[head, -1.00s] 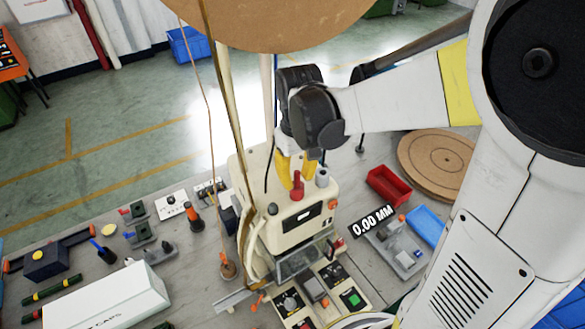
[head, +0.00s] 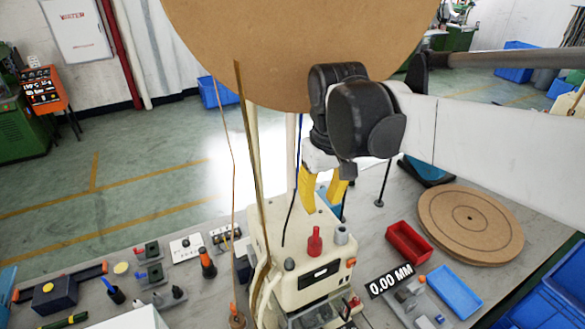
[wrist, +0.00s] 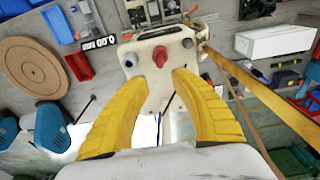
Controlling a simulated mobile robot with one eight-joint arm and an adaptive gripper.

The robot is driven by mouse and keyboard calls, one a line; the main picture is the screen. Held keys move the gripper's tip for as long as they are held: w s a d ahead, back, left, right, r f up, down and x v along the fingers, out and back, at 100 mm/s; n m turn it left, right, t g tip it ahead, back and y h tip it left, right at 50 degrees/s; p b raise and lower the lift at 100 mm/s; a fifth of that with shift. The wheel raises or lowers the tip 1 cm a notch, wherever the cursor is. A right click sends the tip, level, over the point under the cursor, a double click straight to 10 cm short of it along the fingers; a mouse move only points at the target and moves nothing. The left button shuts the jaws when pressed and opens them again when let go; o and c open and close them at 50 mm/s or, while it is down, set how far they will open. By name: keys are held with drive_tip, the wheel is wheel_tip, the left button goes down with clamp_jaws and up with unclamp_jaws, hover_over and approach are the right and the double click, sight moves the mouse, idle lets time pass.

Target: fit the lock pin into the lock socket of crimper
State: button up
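The crimper (head: 290,264) is a cream machine on the bench, also in the wrist view (wrist: 157,97). A red knobbed pin (head: 315,242), which looks like the lock pin, stands upright on its top. It also shows in the wrist view (wrist: 160,58). A grey round socket-like part (head: 341,235) is right of it, and left of it in the wrist view (wrist: 129,60). Whether the pin sits in a hole is hidden. My gripper (head: 320,207) has yellow fingers, spread and empty, above and behind the pin. In the wrist view its open fingertips (wrist: 155,74) flank the line to the pin.
A red bin (head: 409,243), a blue tray (head: 455,292) and round brown boards (head: 470,222) lie to the right. A large brown disc (head: 290,45) and hanging strips (head: 247,150) stand close to my arm. Small tools and a white box crowd the left bench.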

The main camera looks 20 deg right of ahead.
drive_tip(key=s+f+m+t, duration=0.2)
drive_tip(key=s+f+t, duration=0.1)
drive_tip(key=s+t, duration=0.3)
drive_tip(key=shift+s, duration=1.3)
